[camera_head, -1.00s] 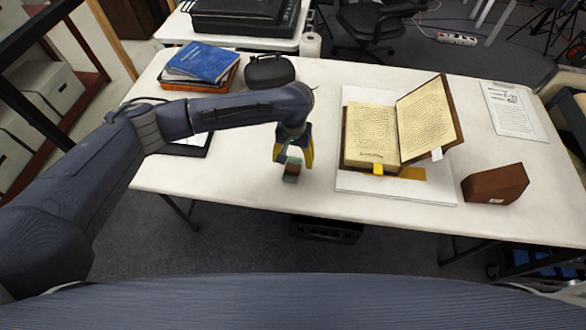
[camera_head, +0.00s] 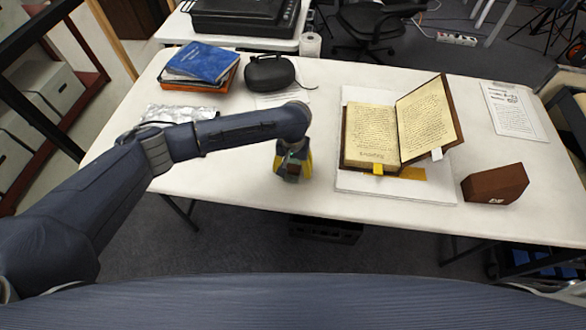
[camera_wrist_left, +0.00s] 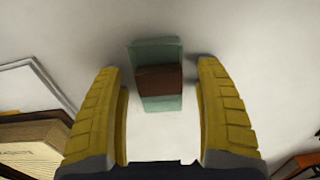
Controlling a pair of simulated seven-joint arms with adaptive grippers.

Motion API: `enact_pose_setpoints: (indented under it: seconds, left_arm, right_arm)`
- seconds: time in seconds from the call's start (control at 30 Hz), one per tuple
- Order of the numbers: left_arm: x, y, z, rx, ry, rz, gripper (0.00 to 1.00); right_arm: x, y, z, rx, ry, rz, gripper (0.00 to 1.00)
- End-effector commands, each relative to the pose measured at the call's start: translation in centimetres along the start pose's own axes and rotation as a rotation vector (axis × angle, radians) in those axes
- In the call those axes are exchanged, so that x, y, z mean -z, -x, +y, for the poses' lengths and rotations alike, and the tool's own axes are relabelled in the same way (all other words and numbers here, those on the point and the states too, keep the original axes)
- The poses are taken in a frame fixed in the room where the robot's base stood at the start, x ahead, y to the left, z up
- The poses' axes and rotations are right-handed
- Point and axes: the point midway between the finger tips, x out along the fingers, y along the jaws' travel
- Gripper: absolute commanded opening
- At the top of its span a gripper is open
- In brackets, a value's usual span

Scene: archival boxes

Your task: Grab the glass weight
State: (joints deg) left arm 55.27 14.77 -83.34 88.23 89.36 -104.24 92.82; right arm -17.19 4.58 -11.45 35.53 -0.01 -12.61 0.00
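The glass weight (camera_wrist_left: 158,52) is a greenish glass block with a brown band around its middle. It stands on the white table near the front edge, left of the open book. My left gripper (camera_head: 292,176) is right over it in the head view, with yellow fingers on both sides and the weight (camera_head: 291,170) partly hidden between them. In the left wrist view the gripper (camera_wrist_left: 160,100) is open, with a gap between each finger and the weight, which lies ahead between the fingertips. My right gripper is not in view.
An open book (camera_head: 375,135) lies on a white board (camera_head: 400,190) just right of the gripper. A brown box (camera_head: 495,184) stands farther right. Blue books (camera_head: 203,62), a black case (camera_head: 268,72) and a silvery packet (camera_head: 180,113) are at the left. The table's front edge is close.

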Motion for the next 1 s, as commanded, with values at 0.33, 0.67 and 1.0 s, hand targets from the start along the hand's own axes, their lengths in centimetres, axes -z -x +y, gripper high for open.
enact_pose_setpoints:
  seconds: [0.33,0.67,1.0]
  left_arm:
    - [0.00,0.02,0.01,0.000,0.000,0.000,0.30]
    - [0.02,0.04,0.01,0.000,0.000,0.001,0.04]
    - [0.13,0.97,-0.01,0.001,-0.001,0.003,0.04]
  right_arm:
    - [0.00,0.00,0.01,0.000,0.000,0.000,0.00]
    - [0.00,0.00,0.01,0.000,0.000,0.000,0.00]
    - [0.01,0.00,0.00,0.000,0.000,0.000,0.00]
